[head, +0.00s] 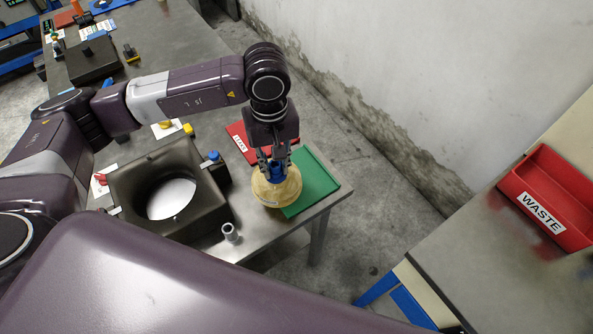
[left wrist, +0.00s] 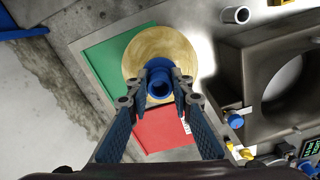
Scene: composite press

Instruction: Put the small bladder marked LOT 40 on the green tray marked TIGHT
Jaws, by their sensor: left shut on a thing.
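The small bladder (head: 268,194) is a pale tan, round, flattened body with a blue neck. It also shows in the left wrist view (left wrist: 172,45), with its blue neck (left wrist: 160,86) between my fingers. My left gripper (head: 272,168) is shut on this neck and points down. The bladder overlaps the left part of the green tray (head: 318,182); I cannot tell whether it touches the tray or hangs above it. The green tray also shows in the left wrist view (left wrist: 100,62), beside and behind the bladder. No LOT or TIGHT lettering is readable. My right gripper is not in view.
A red tray (head: 236,134) with a white label adjoins the green one. A dark block with a round opening (head: 128,188) stands left, with a grey tube (head: 230,233) near it. A red WASTE bin (head: 558,190) is on the right bench.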

